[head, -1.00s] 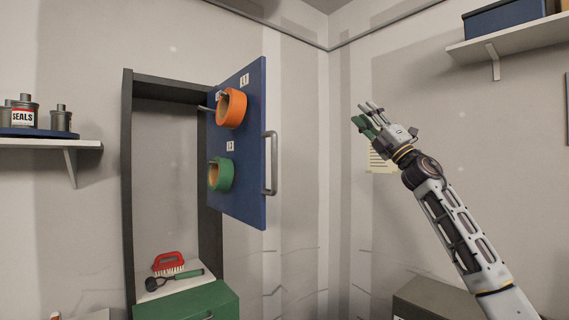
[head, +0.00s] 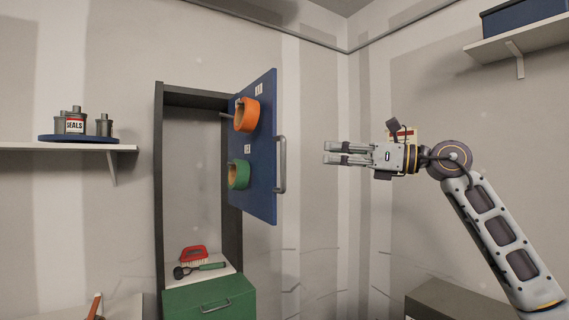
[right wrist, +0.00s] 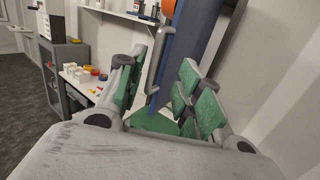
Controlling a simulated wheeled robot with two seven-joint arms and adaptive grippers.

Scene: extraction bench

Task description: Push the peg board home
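The peg board (head: 258,185) is a blue panel swung out from a dark cabinet frame (head: 159,190). An orange tape roll (head: 246,113) and a green tape roll (head: 238,175) hang on it, and a grey bar handle (head: 282,165) runs along its outer edge. My right gripper (head: 326,153) points left towards the handle, apart from it to the right. In the right wrist view, the green-padded fingers (right wrist: 155,95) are spread with nothing held, and the handle (right wrist: 161,62) and blue board (right wrist: 195,40) show beyond them. My left gripper is not in view.
Inside the cabinet lie a red brush (head: 193,254) and a green-handled tool (head: 205,268) above a green drawer (head: 212,300). A shelf (head: 60,147) with grey cans stands at left. Another shelf (head: 525,42) holds a blue box at upper right. A box (head: 450,300) sits lower right.

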